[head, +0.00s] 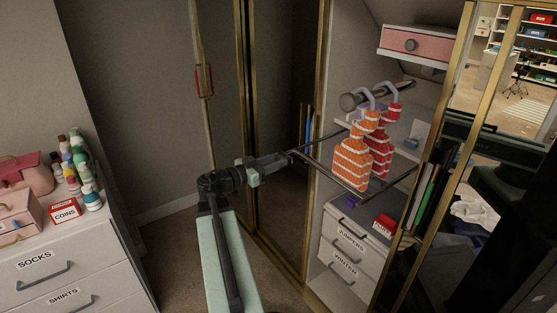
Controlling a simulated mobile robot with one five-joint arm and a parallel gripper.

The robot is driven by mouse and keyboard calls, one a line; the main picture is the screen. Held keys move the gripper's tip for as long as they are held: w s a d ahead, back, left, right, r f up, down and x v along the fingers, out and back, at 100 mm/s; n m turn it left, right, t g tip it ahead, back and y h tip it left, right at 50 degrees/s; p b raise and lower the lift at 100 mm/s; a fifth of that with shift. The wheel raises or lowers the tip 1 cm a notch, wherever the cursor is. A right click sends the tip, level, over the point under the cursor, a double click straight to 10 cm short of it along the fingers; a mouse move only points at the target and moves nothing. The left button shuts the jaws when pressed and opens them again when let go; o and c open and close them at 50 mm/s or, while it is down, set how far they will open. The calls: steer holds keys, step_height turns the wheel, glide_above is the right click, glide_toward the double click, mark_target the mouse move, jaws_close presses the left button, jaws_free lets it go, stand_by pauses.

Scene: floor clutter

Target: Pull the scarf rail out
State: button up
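A thin dark bar frame (330,173) sits in the open wardrobe and looks like the scarf rail. Its front bar runs from my gripper down to the right, and its side bars run back into the wardrobe. My gripper (287,155) is at the left front corner of this frame, touching it or very close. The fingertips are small and dark, and I cannot tell whether they are closed on the bar. Orange (353,160) and red (381,150) striped garments hang on pale hangers from a thick round rod (350,101) above, partly overlapping the frame in view.
The wardrobe has a pink-fronted drawer (395,45) above and white drawers (346,240) below. A red box (384,226) stands on the lower unit. Gold-edged door panels (247,110) flank the opening. A white dresser (75,270) with bottles and boxes stands at left.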

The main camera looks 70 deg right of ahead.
steer(key=o, duration=0.3)
steer(key=shift+s, duration=0.15)
steer(key=shift+o, duration=0.2)
steer(key=v, duration=0.7)
steer(key=shift+w+a, duration=0.25)
steer(key=shift+a, duration=0.05)
